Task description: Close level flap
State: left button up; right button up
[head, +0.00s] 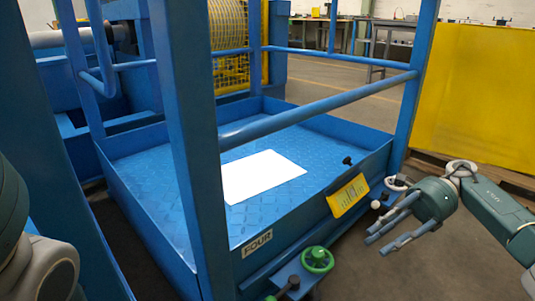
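A blue platform (130,170) with a chequered floor, low walls and rails fills the middle of the head view. No part of it stands out clearly as the level flap, so I cannot tell whether the flap is open. Its front wall bears a yellow tag (348,195), a "FOUR" label (257,243) and a small black knob (347,160). My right gripper (376,240) is right of the front wall, beyond the tag, with its fingers pointing left. Its fingers are spread and hold nothing visible. My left gripper is out of view; only part of that arm shows at the left edge.
A green handwheel (317,260) and a black-knobbed lever (293,283) sit at the platform's front. A pale handwheel (398,182) is close to my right gripper. A white sheet (262,175) lies on the platform floor. A yellow panel (485,95) stands at right. Open floor lies lower right.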

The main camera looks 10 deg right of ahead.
aim_at(348, 174)
jog(key=i+l+u, duration=0.1)
jog(key=l+u, duration=0.15)
jog(key=u, duration=0.15)
jog(key=i+l+u, duration=0.1)
jog(key=l+u, duration=0.2)
jog(key=u, duration=0.15)
jog(key=l+u, duration=0.6)
jog(key=u, duration=0.2)
jog(key=l+u, duration=0.3)
jog(key=u, duration=0.15)
jog(key=k+l+u, duration=0.15)
jog(key=u, duration=0.25)
jog(key=k+l+u, duration=0.3)
jog(key=k+l, duration=0.6)
jog(key=l, duration=0.45)
jog(key=k+l+u, duration=0.3)
jog(key=k+l, duration=0.7)
jog(key=l, duration=0.1)
